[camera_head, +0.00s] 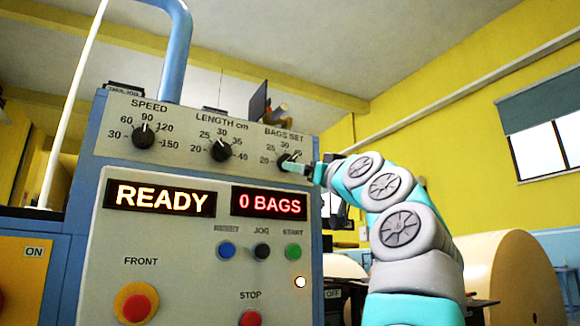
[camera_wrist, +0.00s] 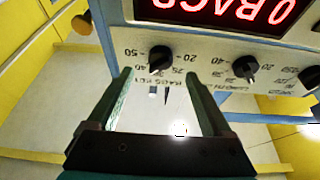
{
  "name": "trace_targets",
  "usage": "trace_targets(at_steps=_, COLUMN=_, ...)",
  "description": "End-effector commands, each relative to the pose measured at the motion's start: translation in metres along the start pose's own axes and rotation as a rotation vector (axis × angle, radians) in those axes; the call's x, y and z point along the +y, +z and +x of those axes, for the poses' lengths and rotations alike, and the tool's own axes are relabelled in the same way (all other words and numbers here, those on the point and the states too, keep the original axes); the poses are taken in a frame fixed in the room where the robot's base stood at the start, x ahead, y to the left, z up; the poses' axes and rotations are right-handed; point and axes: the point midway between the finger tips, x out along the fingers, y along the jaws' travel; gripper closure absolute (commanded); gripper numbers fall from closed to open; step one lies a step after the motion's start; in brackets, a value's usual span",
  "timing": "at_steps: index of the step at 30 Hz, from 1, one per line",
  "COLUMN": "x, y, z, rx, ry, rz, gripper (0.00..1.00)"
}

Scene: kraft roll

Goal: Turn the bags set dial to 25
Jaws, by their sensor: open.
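The BAGS SET dial (camera_head: 287,160) is a black knob at the right end of the upper panel, with numbers around it including 20, 25 and 30. In the wrist view the dial (camera_wrist: 160,58) appears upside down, between 20 and 50. Its pointer seems turned toward the 30–40 side; the exact setting is too small to read. My gripper (camera_head: 304,168) is just right of the dial in the head view, partly overlapping its edge. In the wrist view my gripper (camera_wrist: 160,76) is open, its fingers on either side below the dial, with nothing held.
The SPEED dial (camera_head: 143,135) and LENGTH dial (camera_head: 220,150) are left of it. Below are a READY display (camera_head: 160,198), a 0 BAGS display (camera_head: 269,204) and several buttons, including a red STOP button (camera_head: 250,318). A large kraft roll (camera_head: 515,275) stands at right.

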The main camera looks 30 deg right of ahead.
Motion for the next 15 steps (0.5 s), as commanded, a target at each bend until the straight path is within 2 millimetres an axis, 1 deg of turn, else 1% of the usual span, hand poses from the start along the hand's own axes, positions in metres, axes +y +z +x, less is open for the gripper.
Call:
trace_targets(at_steps=6, x=-0.001, y=-0.006, z=0.026, rx=-0.001, ry=-0.002, rz=0.000, gripper=0.16)
trace_targets(at_steps=12, x=-0.002, y=-0.005, z=0.054, rx=-0.004, ry=-0.004, rz=0.001, gripper=0.16)
trace_targets(at_steps=15, x=-0.002, y=-0.005, z=0.065, rx=-0.001, ry=-0.003, rz=0.000, gripper=0.16)
